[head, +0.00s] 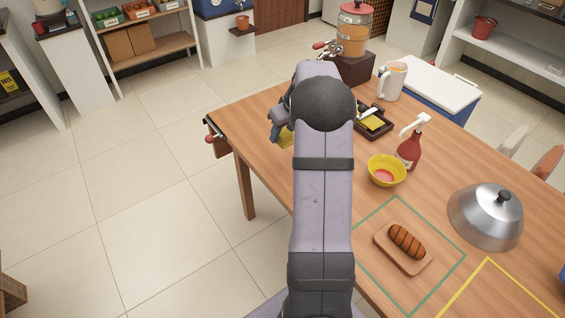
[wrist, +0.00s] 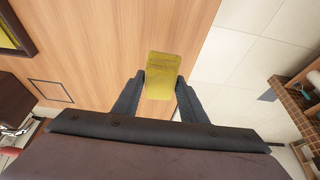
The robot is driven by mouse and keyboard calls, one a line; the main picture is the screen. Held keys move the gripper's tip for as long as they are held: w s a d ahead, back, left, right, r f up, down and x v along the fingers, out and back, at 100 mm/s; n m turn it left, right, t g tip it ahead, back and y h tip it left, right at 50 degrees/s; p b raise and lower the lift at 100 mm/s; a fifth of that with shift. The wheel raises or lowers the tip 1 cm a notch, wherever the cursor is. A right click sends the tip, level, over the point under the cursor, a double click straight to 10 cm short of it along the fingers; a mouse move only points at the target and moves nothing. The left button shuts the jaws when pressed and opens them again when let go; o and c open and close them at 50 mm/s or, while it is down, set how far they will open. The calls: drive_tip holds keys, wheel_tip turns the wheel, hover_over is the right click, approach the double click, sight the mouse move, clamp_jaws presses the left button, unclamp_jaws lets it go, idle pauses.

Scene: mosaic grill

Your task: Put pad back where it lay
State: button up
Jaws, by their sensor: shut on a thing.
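My gripper (wrist: 160,80) is shut on a yellow pad (wrist: 163,68), gripped between the fingertips in the wrist view. In the head view the pad (head: 287,139) shows partly to the left of my arm, by my gripper (head: 280,129), near the far left table edge. Whether the pad touches the wood is hard to tell. A dark-rimmed tray (head: 386,131) with a yellow inside sits right of my arm; its corner (wrist: 33,50) shows at the upper left of the wrist view. A thin dark outlined square (wrist: 68,98) marks bare wood left of the pad.
A yellow bowl (head: 375,177), red bottle (head: 409,151), white mug (head: 391,80) and drink dispenser (head: 354,32) stand right of my arm. Wood around the pad is clear.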

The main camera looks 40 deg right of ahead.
drive_tip(key=p, duration=0.2)
approach(280, 160)
drive_tip(key=shift+x, duration=2.55)
drive_tip(key=shift+w+f, duration=0.1)
drive_tip(key=shift+f, duration=0.05)
drive_tip(key=shift+f+b, duration=0.25)
drive_tip(key=shift+b, duration=0.2)
drive_tip(key=o, duration=0.9)
drive_tip(key=shift+r, duration=0.1)
drive_tip(key=shift+o, duration=0.2)
drive_tip(key=shift+r, duration=0.35)
drive_tip(key=b+v, duration=0.1)
drive_tip(key=v, duration=1)
drive_tip(key=shift+s+r, duration=0.2)
drive_tip(key=shift+r, duration=0.05)
